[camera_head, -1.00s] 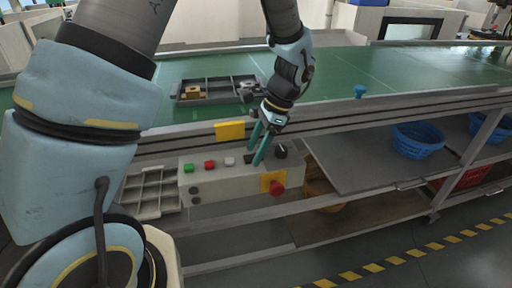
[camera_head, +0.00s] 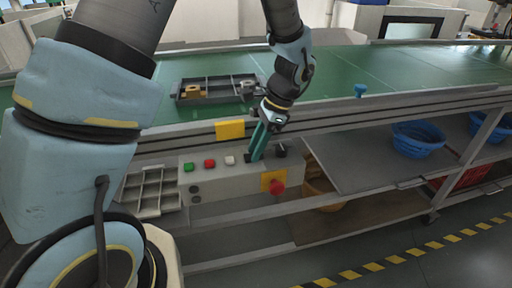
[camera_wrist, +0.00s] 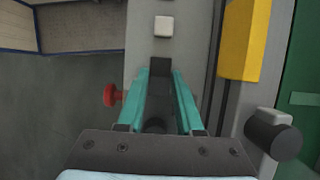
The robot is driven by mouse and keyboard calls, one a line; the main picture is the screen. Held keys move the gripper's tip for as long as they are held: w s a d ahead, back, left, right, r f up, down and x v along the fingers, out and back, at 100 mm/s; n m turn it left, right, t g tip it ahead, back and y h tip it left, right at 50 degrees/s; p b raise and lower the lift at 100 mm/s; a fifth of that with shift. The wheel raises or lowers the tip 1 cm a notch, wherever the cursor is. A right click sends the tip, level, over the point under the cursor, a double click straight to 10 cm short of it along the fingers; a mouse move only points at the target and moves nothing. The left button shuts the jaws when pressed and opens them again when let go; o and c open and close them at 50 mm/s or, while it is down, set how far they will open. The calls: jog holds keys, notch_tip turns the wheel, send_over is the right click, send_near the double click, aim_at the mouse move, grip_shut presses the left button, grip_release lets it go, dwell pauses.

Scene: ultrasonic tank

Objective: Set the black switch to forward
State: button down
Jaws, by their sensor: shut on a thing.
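The control box (camera_head: 225,185) hangs on the front of the conveyor, with green, red and white buttons in a row. The black switch (camera_wrist: 160,66) sits just beyond the white button (camera_wrist: 163,26) in that row. My gripper (camera_head: 254,157) points down at the box, and its teal fingers are shut on the black switch. In the wrist view my gripper (camera_wrist: 160,74) has the dark switch between its fingertips. The fingers mostly hide the switch in the head view, and I cannot read its setting.
A black knob (camera_head: 281,150) is right of my fingers, with a red emergency stop (camera_head: 277,188) below it. A yellow block (camera_head: 230,130) is on the conveyor's front rail. A divided tray (camera_head: 215,99) lies on the green belt. Blue baskets (camera_head: 417,140) stand on the shelf.

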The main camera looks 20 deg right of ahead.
jog(key=shift+d+r+y+p, duration=0.1)
jog(key=shift+d+y+p, duration=0.15)
jog(key=shift+y+p, duration=0.55)
jog(key=shift+d+f+y+p, duration=0.25)
jog(key=shift+y+p, duration=0.25)
jog(key=shift+y, duration=0.3)
jog(key=c, duration=0.6)
grip_release()
jog(key=shift+o, duration=0.2)
jog(key=b+v, duration=0.2)
jog(key=v, duration=0.8)
jog(key=shift+s+d+r+b, duration=0.2)
jog(key=shift+r+b, duration=0.1)
jog(key=shift+b, duration=0.05)
